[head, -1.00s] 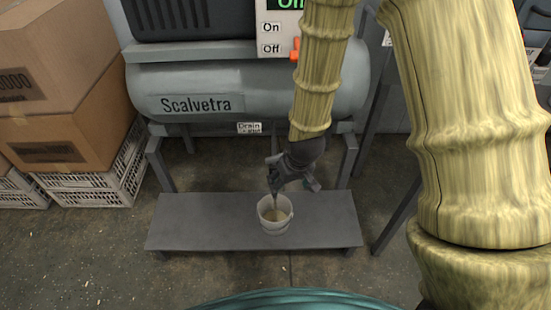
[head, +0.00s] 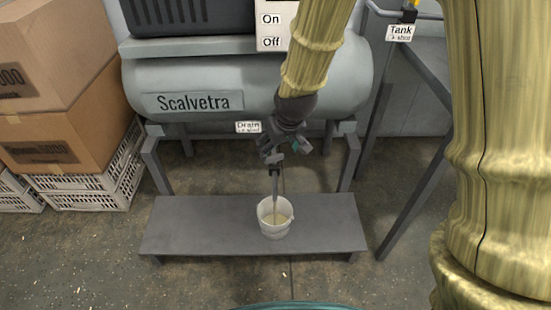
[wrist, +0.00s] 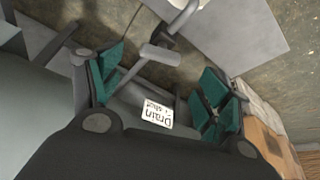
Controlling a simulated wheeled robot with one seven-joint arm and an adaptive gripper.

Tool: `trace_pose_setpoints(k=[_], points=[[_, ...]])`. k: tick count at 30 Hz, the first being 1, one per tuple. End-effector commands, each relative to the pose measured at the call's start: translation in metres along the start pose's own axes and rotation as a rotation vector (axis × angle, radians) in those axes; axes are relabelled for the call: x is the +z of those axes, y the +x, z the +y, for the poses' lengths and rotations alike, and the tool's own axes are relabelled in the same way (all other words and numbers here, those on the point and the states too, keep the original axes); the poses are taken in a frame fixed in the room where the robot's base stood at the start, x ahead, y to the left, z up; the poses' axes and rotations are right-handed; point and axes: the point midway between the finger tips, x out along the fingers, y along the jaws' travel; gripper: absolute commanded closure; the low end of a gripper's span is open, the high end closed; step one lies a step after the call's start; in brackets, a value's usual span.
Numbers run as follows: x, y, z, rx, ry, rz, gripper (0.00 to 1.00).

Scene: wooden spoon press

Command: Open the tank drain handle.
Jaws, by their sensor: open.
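The tank (head: 330,90) is a grey horizontal cylinder marked Scalvetra. A white Drain label (head: 248,127) hangs at its lower edge and also shows in the wrist view (wrist: 157,113). In the wrist view a grey drain handle (wrist: 160,54) with a flat end lies between my open fingers, beyond the label; I cannot tell whether it touches either finger. My gripper (head: 280,153) is open and empty below the tank, just right of the label in the head view. Its teal finger pads stand apart in the wrist view (wrist: 161,84). The handle is mostly hidden by my gripper in the head view.
A white bucket (head: 266,226) with pale contents stands on a low grey bench (head: 190,225) below my gripper. Cardboard boxes (head: 60,100) and white crates (head: 100,183) stand at left. A Tank label (head: 400,32) hangs at upper right. The tank's legs flank the bench.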

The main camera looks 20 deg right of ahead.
Motion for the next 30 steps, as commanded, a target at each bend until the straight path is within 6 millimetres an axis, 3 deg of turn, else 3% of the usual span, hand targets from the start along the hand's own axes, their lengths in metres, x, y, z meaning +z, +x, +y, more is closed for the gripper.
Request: trace_pose_setpoints(k=[3, 9, 24, 26, 30], points=[[0.002, 0.025, 0.0, 0.0, 0.0, -0.001, 0.23], [0.001, 0.049, 0.0, 0.0, 0.0, 0.0, 0.23], [0.0, 0.06, 0.0, 0.0, 0.0, 0.001, 0.23], [0.0, 0.06, 0.0, 0.0, 0.0, 0.0, 0.31], [0.0, 0.06, 0.0, 0.0, 0.0, 0.0, 0.56]])
